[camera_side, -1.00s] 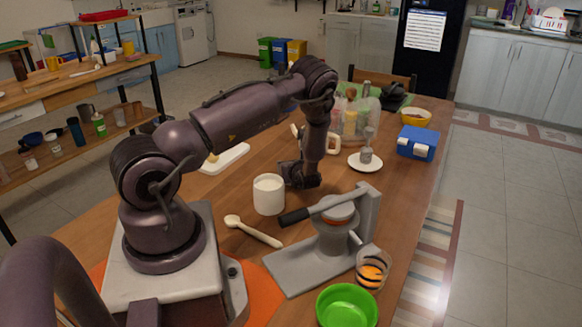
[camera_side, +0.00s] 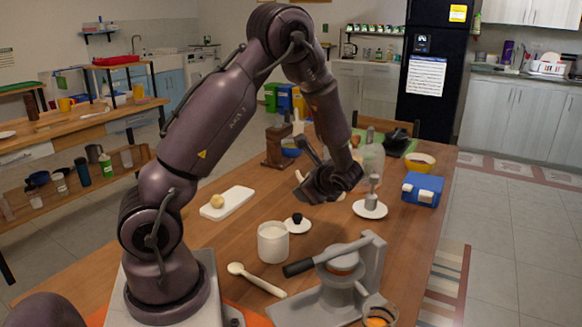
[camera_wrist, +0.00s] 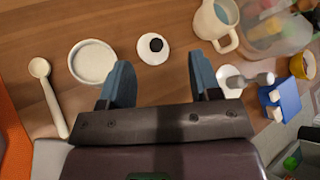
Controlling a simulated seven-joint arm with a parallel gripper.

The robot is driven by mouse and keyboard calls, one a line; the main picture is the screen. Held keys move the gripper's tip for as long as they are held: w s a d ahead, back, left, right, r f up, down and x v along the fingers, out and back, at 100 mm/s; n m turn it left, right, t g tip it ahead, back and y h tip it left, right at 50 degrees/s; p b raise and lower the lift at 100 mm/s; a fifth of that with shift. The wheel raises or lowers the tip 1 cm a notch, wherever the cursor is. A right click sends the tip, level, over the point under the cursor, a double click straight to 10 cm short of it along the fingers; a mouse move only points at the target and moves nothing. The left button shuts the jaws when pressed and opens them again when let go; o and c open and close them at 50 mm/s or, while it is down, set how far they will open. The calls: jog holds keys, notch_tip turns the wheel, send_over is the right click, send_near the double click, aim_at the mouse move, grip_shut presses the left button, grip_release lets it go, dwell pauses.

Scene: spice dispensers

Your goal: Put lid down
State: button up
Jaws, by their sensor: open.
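The lid (camera_side: 297,226) is a white disc with a black knob. It lies flat on the wooden table, knob up, just behind and right of the white canister (camera_side: 272,243). The canister stands upright. In the wrist view the lid (camera_wrist: 153,48) lies beyond my fingertips, to the right of the canister (camera_wrist: 92,62) and apart from it. My gripper (camera_wrist: 160,78) is open and empty. In the side view it hangs above the table, above and right of the lid, with its fingers partly hidden.
A wooden spoon (camera_side: 257,279) lies in front of the canister. A grey press (camera_side: 345,290) stands at the front right. A white cutting board (camera_side: 228,203) lies to the left. A white mug (camera_wrist: 216,22), a white saucer (camera_side: 370,210) and a blue box (camera_side: 423,189) are further right.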

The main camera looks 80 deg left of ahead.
jog(key=s+d+r+n+t+h, duration=0.3)
jog(key=d+r, duration=0.5)
jog(key=d, duration=0.4)
jog(key=s+d+r+n+t+h, duration=0.4)
jog(key=s+d+r+n+h, duration=0.2)
jog(key=d, duration=0.6)
notch_tip(320, 180, up, 4)
jog(key=shift+s+d+f+n+t+h, duration=0.2)
jog(key=shift+s+d+n+t+h, duration=0.1)
jog(key=shift+s+h, duration=0.85)
